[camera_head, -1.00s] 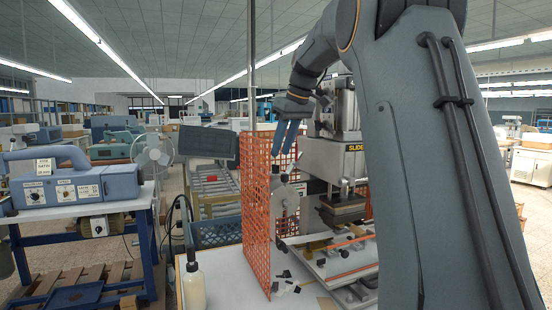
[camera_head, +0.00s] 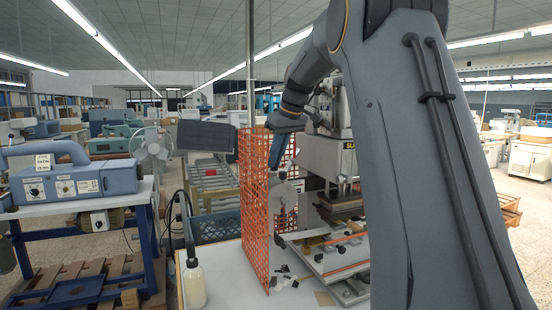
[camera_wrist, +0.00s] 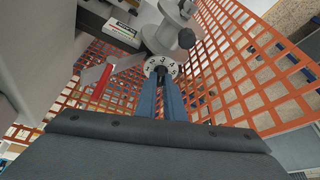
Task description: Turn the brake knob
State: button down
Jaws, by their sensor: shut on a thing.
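The knob (camera_wrist: 161,66) is a pale round dial with black numerals on its face, in the upper middle of the wrist view. I take it to be the brake knob. My gripper (camera_wrist: 160,84) has two blue fingers that reach up to the dial and are shut on it. In the head view my gripper (camera_head: 277,150) points down behind the orange mesh guard, beside the press. The knob cannot be made out there, as the fingers and guard hide it.
The orange mesh guard (camera_head: 257,215) stands close to my gripper. The stamping press (camera_head: 325,158) is just right of it, with a flat bed below. A cream bottle (camera_head: 194,285) stands at the table's front left.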

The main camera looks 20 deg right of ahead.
jog(key=m, duration=0.1)
jog(key=m+h, duration=0.1)
jog(key=m, duration=0.1)
jog(key=shift+a+m, duration=0.2)
jog(key=shift+m, duration=0.1)
jog(key=shift+a+m+h, duration=0.1)
jog(key=shift+m+h, duration=1.2)
jog(key=shift+m, duration=1.3)
jog(key=c, duration=1.9)
grip_release()
jog(key=shift+o, duration=0.2)
jog(key=b+v, duration=0.3)
jog(key=v, duration=0.4)
jog(key=shift+s+r, duration=0.15)
jog(key=shift+r, duration=0.2)
